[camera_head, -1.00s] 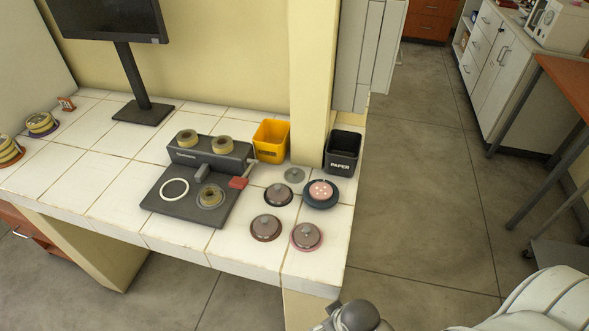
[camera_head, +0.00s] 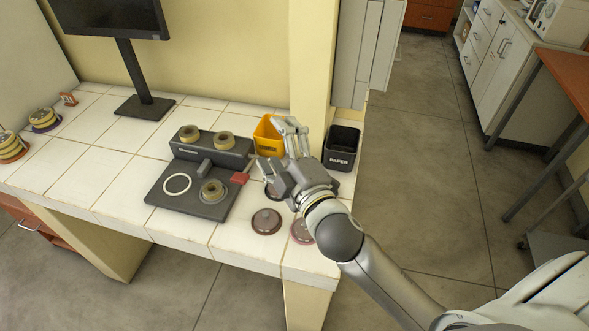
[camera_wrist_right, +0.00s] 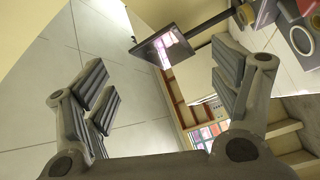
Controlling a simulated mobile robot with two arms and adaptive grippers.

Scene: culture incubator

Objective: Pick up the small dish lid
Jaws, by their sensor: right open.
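Several round, knobbed lids or covered dishes lie at the table's right end; I cannot tell which is the small dish lid. A dark reddish-brown one (camera_head: 266,222) is in clear view. A pinkish one (camera_head: 301,232) is partly behind my right arm, and a dark one (camera_head: 271,191) is partly behind my right gripper. The small grey lid seen earlier is hidden now. My right gripper (camera_head: 275,142) is open and empty above this group, fingers pointing toward the back left. The right wrist view shows its spread fingers (camera_wrist_right: 163,88) with nothing between them. My left gripper is out of view.
A yellow bin (camera_head: 267,135) and a black PAPER bin (camera_head: 341,148) stand behind the gripper. A dark device (camera_head: 165,201) with round dishes and a white ring is to the left. A monitor stand (camera_head: 143,107) is further back. White tiles at left are mostly clear.

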